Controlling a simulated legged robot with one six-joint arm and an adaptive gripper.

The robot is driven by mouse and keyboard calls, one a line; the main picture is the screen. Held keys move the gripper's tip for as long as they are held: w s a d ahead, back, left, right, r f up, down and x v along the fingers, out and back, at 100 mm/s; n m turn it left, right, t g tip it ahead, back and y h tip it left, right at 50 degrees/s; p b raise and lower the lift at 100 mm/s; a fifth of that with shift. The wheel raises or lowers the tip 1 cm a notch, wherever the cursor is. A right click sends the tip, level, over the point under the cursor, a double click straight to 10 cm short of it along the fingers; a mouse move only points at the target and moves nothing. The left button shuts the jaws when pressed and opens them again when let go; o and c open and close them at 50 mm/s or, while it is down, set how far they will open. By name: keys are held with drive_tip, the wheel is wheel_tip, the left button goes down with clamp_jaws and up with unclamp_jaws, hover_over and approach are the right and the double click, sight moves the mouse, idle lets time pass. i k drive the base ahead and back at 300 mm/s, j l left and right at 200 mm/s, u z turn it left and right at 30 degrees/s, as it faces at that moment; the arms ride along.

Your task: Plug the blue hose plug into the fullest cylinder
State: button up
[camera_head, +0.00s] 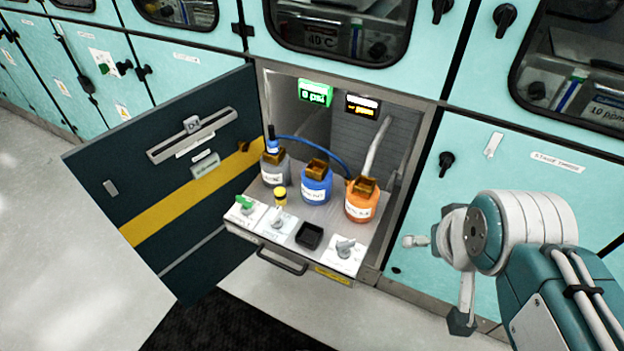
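The blue hose plug (272,143) stands upright at the top of the grey cylinder (274,170), at the left of the open drawer. A blue hose (322,146) arcs from it towards the back right. The blue cylinder (316,188) is in the middle and the orange cylinder (361,204) is at the right; all three have brownish square tops. Their fill levels cannot be read here. My gripper (450,243) is to the right of the drawer, apart from the plug and cylinders. Its fingers are not clear, and I see nothing held.
The dark cabinet door (170,180) stands open at the left. A pale pipe (376,147) rises behind.

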sight(317, 177)
drive_tip(key=i+j, duration=0.45)
drive_tip(key=j, duration=0.15)
drive_tip(key=i+j+z, duration=0.1)
drive_tip(key=i+j, duration=0.35)
drive_tip(key=j, duration=0.1)
